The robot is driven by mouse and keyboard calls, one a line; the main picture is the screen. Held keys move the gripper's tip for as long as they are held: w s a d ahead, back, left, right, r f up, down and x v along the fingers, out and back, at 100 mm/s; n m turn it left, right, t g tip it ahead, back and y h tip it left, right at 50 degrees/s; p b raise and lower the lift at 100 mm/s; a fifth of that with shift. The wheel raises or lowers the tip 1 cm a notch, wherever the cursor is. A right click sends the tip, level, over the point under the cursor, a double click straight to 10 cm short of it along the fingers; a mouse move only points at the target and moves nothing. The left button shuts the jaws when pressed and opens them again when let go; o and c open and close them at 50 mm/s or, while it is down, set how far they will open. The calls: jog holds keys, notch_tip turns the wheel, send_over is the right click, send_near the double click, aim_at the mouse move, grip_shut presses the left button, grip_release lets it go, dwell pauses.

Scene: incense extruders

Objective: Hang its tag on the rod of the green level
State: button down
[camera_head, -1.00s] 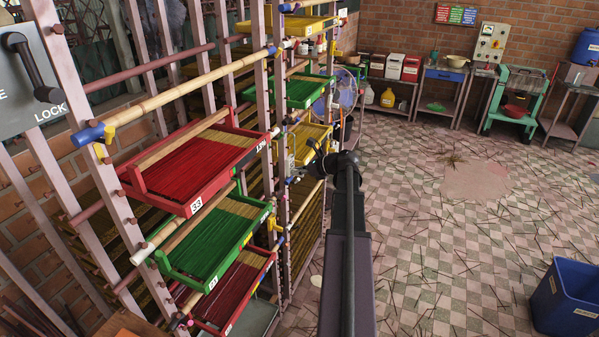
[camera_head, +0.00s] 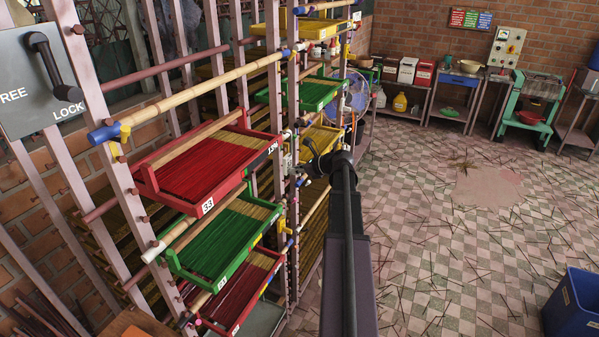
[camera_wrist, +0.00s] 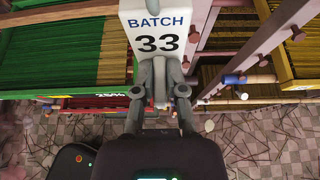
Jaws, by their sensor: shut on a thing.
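My gripper (camera_wrist: 166,88) is shut on a white tag (camera_wrist: 160,22) reading "BATCH 33", which fills the top middle of the wrist view. In the head view my dark arm reaches to the racks; the tag cannot be made out there. A red tray (camera_head: 245,165) marked 33 sits on the near rack. A green tray (camera_head: 215,272) with green sticks sits below it, with a bamboo rod (camera_head: 157,249) with a white end beside it. Another green tray (camera_head: 322,97) stands on the farther rack. Green sticks (camera_wrist: 40,55) show in the wrist view, left of the tag, apart from it.
A bamboo rod with a blue end (camera_head: 104,134) juts out above the red tray. Rack posts (camera_wrist: 285,35) and capped pegs (camera_wrist: 236,79) stand right of the tag. A blue bin (camera_head: 573,305) stands at the lower right. The tiled floor on the right is open, with scattered sticks.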

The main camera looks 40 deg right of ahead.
aim_at(287, 173)
jog(key=shift+w+a, duration=0.35)
jog(key=shift+w, duration=0.45)
jog(key=shift+w+a, duration=0.3)
jog(key=shift+w, duration=0.5)
jog(key=shift+s+f+b, duration=0.1)
jog(key=shift+f+b, duration=1.05)
jog(key=shift+b, duration=0.05)
jog(key=c, duration=0.6)
grip_release()
jog(key=o, duration=0.3)
jog(key=shift+s+d, duration=0.1)
jog(key=shift+s, duration=0.05)
